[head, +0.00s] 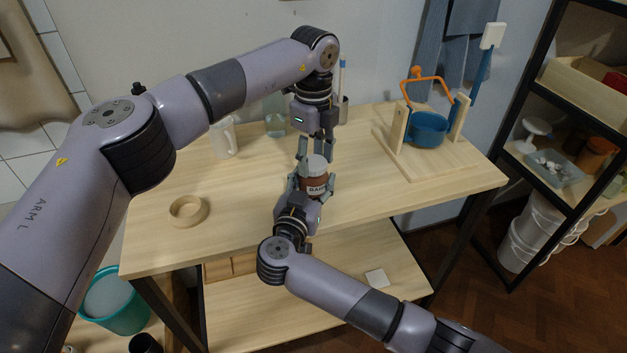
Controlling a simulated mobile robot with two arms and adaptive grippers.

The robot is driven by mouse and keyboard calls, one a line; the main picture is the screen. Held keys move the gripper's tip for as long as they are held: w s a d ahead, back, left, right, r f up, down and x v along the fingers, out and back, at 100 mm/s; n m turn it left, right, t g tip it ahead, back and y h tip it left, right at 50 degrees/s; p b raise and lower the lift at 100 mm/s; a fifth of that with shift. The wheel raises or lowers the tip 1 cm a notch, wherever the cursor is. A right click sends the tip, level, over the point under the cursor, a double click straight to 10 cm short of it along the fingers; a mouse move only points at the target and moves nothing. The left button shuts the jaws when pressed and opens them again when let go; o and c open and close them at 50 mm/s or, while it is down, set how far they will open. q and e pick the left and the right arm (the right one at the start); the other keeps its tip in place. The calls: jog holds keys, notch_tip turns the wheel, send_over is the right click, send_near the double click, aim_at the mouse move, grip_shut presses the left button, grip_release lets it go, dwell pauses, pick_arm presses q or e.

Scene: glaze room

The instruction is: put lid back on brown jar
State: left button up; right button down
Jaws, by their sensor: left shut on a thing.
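The brown jar (314,187) stands upright near the middle of the wooden table, its white label partly hidden. A grey lid (317,162) is at the top of the jar. My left gripper (317,155) comes down from above and is shut on the lid. Whether the lid is fully seated or slightly raised I cannot tell. My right gripper (311,181) reaches in from the front, with its fingers close against both sides of the jar, shut on its body. The two grippers are very close together.
A wooden ring (188,211) lies at the table's left. A white mug (224,138) and a glass jar (275,118) stand behind it. A wooden stand with a blue pot (428,129) is at the right. The table's front left is clear.

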pick_arm(q)
jog(key=m, duration=3.2)
jog(key=shift+f, duration=0.1)
jog(key=m, duration=1)
jog(key=shift+m, duration=0.4)
jog(key=o, duration=1.4)
